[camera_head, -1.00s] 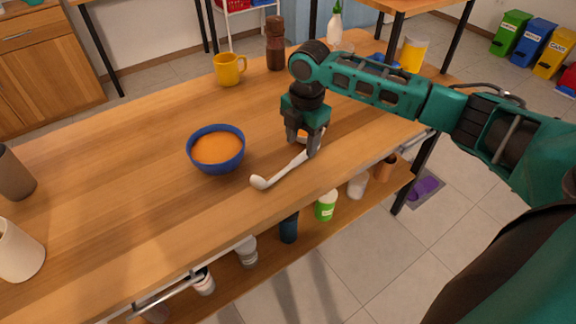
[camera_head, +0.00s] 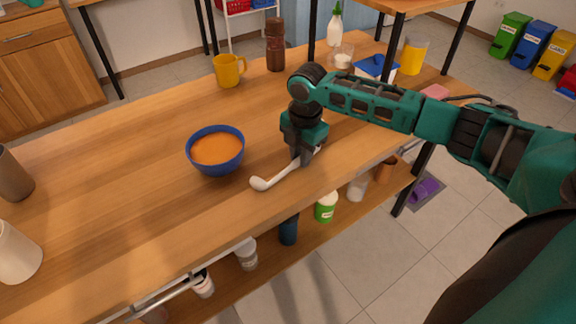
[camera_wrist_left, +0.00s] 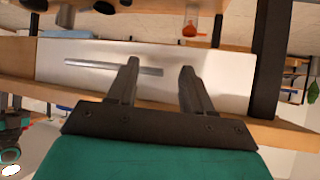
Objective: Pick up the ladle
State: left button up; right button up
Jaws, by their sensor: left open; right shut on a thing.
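A white ladle (camera_head: 272,179) lies on the wooden table near its front edge, to the right of a blue bowl (camera_head: 217,168) of orange contents. The ladle's rounded end points to the lower left. My right gripper (camera_head: 303,161) is low over the table with its fingers shut on the ladle's handle; the fingers hide part of it. In the left wrist view my left gripper (camera_wrist_left: 155,82) is open with nothing between its fingers. It faces a pale drawer-like front with a long metal handle (camera_wrist_left: 112,68).
A yellow mug (camera_head: 228,71) and a dark brown grinder (camera_head: 275,45) stand at the back of the table. Two cups are at the left edge; the pale one (camera_head: 17,252) is nearer. Several containers stand on the shelf below. The table's middle left is clear.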

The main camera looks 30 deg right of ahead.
grip_shut()
jog(key=shift+s+r, duration=0.1)
jog(key=shift+r, duration=0.05)
jog(key=shift+s+d+r, duration=0.1)
jog(key=shift+s+r, duration=0.25)
jog(key=shift+r, duration=0.05)
jog(key=s+r+p, duration=0.2)
jog(key=s+r, duration=0.5)
jog(key=s, duration=0.6)
jog(key=shift+d, duration=0.45)
